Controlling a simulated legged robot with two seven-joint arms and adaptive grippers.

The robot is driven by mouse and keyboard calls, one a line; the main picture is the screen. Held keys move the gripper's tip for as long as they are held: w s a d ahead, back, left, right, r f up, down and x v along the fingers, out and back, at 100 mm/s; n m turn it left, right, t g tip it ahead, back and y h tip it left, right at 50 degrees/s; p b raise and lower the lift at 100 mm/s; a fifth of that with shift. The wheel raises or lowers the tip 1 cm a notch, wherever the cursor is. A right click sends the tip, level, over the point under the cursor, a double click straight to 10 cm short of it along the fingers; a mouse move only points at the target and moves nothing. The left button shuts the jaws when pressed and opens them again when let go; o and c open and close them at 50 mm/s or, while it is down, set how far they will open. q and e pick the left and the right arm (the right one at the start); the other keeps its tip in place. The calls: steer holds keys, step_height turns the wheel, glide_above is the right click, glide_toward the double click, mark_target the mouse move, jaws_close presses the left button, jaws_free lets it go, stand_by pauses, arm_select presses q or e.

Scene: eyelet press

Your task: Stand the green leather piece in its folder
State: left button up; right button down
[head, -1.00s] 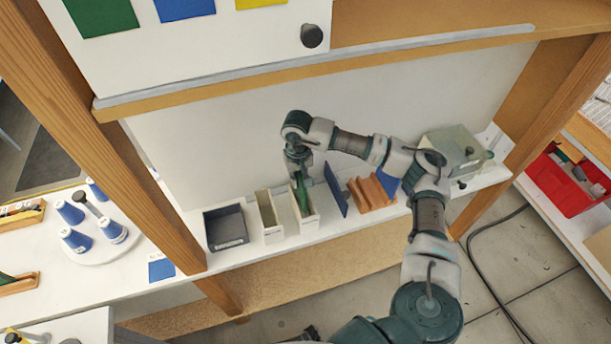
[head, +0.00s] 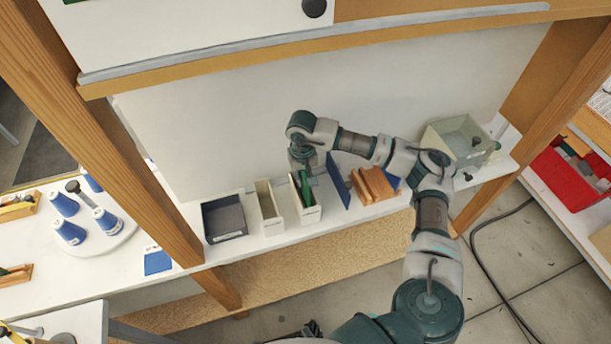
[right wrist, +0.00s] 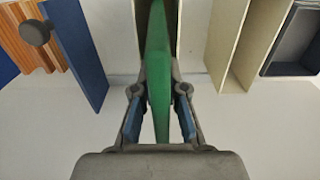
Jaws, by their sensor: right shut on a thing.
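The green leather piece (right wrist: 158,75) is upright between the fingers of my right gripper (right wrist: 160,92), which is shut on it. In the head view, the right gripper (head: 304,176) is over a cream folder (head: 309,214), and the green piece (head: 306,190) stands inside that folder's open top. How deep it sits, and whether it touches the bottom, I cannot tell. My left gripper is not in view.
A second cream folder (head: 267,216) and a dark grey bin (head: 225,219) stand to the left. A blue panel (head: 338,182) and a wooden rack (head: 375,187) stand close on the right. A greenish box (head: 459,143) is farther right. The white back wall (head: 230,130) rises behind.

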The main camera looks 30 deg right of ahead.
steer(key=shift+a+r, duration=0.1)
steer(key=shift+a, duration=0.2)
steer(key=shift+d, duration=0.4)
steer(key=c, duration=1.1)
jaws_free()
steer(key=shift+d, duration=0.35)
steer(key=shift+c, duration=0.2)
steer(key=shift+a, duration=0.4)
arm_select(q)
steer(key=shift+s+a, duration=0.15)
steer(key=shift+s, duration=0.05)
arm_select(e)
steer(key=r, duration=1.1)
steer(key=shift+d+r, duration=0.2)
steer(key=shift+r, duration=0.15)
